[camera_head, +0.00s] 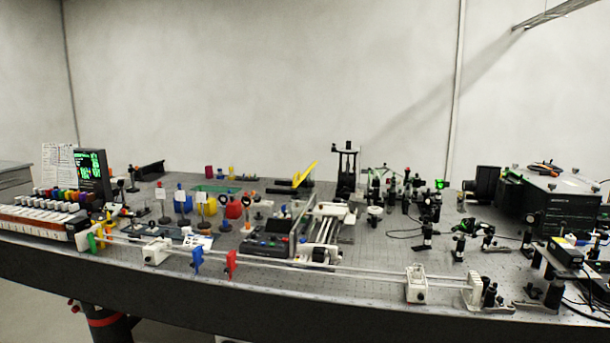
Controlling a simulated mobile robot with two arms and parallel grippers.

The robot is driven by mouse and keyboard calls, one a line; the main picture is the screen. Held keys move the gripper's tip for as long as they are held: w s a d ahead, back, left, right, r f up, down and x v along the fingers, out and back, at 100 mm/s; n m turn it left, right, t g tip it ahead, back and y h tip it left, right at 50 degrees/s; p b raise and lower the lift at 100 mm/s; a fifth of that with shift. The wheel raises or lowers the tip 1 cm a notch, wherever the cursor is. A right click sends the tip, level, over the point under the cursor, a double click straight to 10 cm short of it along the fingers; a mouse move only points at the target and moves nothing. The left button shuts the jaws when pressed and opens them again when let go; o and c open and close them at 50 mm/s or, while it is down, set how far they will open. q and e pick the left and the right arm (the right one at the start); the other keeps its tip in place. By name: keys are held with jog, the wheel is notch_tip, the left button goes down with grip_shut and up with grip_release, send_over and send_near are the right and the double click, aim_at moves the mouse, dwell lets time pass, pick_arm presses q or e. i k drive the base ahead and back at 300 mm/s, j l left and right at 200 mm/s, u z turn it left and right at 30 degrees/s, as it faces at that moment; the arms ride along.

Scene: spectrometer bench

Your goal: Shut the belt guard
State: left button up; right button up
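A yellow flap (304,174) stands tilted up, rising to the right, near the back middle of the bench. It sits over a low black base (288,187), with its upper end clear of the base. It looks like the belt guard in a raised position, but it is small and no label is readable. Neither of my grippers is in view.
The perforated bench (375,255) is crowded. A long white rail (330,272) runs along its front.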

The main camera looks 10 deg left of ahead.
aim_at(302, 196)
jog(key=i+j+z, duration=0.25)
jog(key=i+j, duration=0.35)
jog(key=i+j+z, duration=0.2)
jog(key=i+j, duration=0.35)
jog(key=j, duration=0.2)
